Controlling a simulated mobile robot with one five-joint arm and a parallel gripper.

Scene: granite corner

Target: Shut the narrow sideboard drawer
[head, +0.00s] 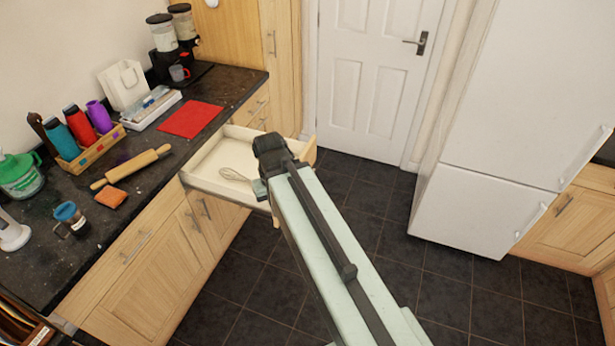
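The drawer (213,172) is pulled out from the wooden sideboard (146,283) below the dark granite top. My arm reaches up from the bottom right to the drawer's front right part. The end of my arm covers part of the drawer front and its right side.
The counter (160,200) holds a rolling pin (131,167), a red mat (190,119), a bottle rack (92,149) and coffee machines. A white door (376,75) and a white fridge (480,205) stand beyond. Dark tiled floor (255,285) is clear between the sideboard and fridge.

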